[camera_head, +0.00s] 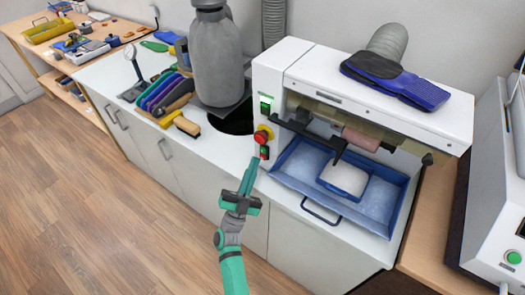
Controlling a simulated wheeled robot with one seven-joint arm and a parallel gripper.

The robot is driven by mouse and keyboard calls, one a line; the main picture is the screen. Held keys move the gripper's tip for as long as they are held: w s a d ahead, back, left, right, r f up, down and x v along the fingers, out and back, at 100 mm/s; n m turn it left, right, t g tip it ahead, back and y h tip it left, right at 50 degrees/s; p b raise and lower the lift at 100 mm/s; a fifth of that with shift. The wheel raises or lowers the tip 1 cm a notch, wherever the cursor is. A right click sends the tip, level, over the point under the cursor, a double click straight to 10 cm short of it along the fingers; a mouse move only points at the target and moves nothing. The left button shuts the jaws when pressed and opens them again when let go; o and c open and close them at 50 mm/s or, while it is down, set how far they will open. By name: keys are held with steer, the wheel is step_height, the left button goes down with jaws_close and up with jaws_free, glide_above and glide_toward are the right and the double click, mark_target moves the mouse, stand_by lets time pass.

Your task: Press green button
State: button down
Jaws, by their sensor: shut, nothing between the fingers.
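My teal gripper (251,168) is shut and empty. Its fingertips point up at the front of the white machine (300,55), just below a small switch with red and green parts (264,152). I cannot tell whether the tips touch the panel. A green panel element (265,104) sits higher on the same panel, above a red and yellow knob (262,135). A round green button (514,257) is on the other white machine (495,210) at the right edge, well away from my gripper.
A blue tray (290,178) with a handle juts out to the right of my gripper. A grey cylinder (215,60) and a rack of coloured insoles (165,95) stand left on the counter. A blue and black brush-like item (400,82) lies on the machine. The floor at left is clear.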

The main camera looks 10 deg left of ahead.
steer(key=shift+s+a+r, duration=0.1)
steer(key=shift+s+a, duration=0.2)
steer(key=shift+s, duration=0.5)
steer(key=shift+s+a+r, duration=0.1)
steer(key=shift+s+a, duration=0.2)
steer(key=shift+s, duration=0.5)
steer(key=s+d+f+n+g+y, duration=0.2)
steer(key=s+d, duration=0.3)
steer(key=s, duration=0.6)
steer(key=s+d+f+n+g+y, duration=0.2)
steer(key=s+d+f+n+g, duration=0.2)
steer(key=s, duration=0.7)
steer(key=s+d+f+n+g+y, duration=0.2)
steer(key=s+d+f+n+g, duration=0.2)
steer(key=s+d, duration=0.4)
steer(key=s+g, duration=0.1)
steer(key=s, duration=0.3)
steer(key=shift+y, duration=0.3)
